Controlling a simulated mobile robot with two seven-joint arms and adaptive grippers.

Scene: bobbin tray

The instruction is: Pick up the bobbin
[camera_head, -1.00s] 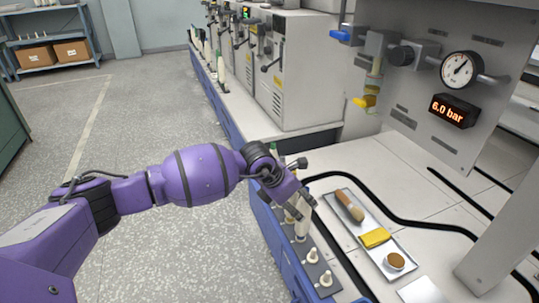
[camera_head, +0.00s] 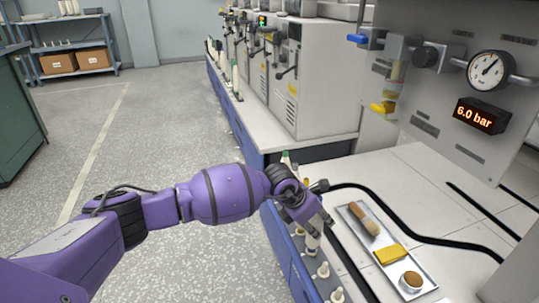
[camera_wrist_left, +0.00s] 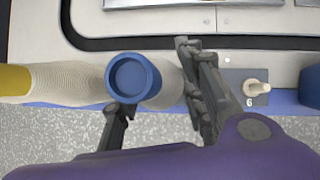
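A bobbin with a round blue end (camera_wrist_left: 132,78) and pale thread shows in the left wrist view. My left gripper (camera_wrist_left: 158,80) has its fingers apart, one on each side of this bobbin. One fingertip overlaps the lower edge of the blue end; I cannot tell whether either finger touches. In the head view my left gripper (camera_head: 318,220) hangs over the row at the bench's front edge and hides most of what is below it. A yellow-ended bobbin (camera_wrist_left: 15,80) lies to the left in the wrist view. My right gripper is not in view.
An empty peg marked 6 (camera_wrist_left: 256,88) is right of the gripper. More empty pegs (camera_head: 322,270) line the bench edge. A metal tray (camera_head: 350,217) holds a brush, a yellow block and a round brown-topped item. A black hose (camera_head: 400,218) crosses the bench.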

